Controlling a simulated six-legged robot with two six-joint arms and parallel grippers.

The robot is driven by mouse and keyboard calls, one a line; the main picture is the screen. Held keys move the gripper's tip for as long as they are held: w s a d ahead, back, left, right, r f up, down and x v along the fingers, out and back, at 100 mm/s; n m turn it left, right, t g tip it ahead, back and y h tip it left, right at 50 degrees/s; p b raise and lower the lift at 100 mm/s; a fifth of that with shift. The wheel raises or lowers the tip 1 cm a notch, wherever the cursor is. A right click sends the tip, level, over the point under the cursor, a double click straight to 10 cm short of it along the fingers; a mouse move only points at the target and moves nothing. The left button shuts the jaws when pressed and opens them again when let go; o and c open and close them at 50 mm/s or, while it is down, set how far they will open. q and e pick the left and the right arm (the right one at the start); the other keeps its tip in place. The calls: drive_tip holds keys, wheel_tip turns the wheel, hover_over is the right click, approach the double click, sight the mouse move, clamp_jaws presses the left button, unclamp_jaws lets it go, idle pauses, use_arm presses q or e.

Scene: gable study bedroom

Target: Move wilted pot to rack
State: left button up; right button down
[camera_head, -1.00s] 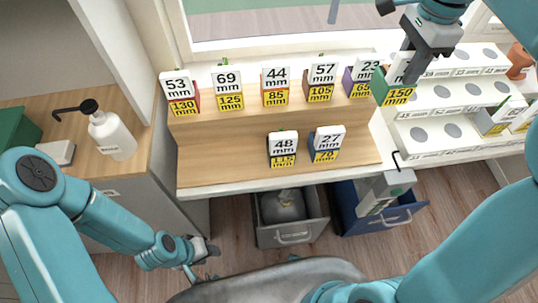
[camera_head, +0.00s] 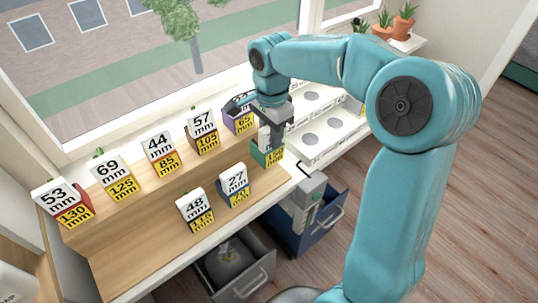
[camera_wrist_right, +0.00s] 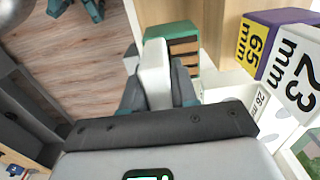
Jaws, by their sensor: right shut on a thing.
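My right gripper (camera_head: 272,122) is shut on the white top of a green pot (camera_head: 268,153) with a yellow "150" label, at the right end of the wooden stepped stand. In the right wrist view the white piece is between the fingers, with the green pot (camera_wrist_right: 182,35) beyond. I cannot tell whether the pot touches the stand. The white tiered rack (camera_head: 318,155), with grey round spots, is just right of the gripper. Other number-labelled pots stand on the wooden stand. No wilted plant is clearly visible. My left gripper is not in the head view.
A purple pot (camera_head: 238,122) stands close left of the gripper; it also shows in the right wrist view (camera_wrist_right: 262,45). Open drawers, one grey (camera_head: 238,275) and one blue (camera_head: 308,232), jut out below. Terracotta pots (camera_head: 403,27) stand at the back right.

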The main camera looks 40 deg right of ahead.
sight(271, 155)
wheel_tip(271, 155, down, 3)
drive_tip(key=shift+a+f, duration=0.1)
wheel_tip(271, 155, down, 4)
drive_tip(key=shift+r, duration=0.2)
drive_tip(key=shift+f+b, duration=0.3)
drive_tip(key=c, duration=0.9)
unclamp_jaws()
drive_tip(key=shift+r, duration=0.1)
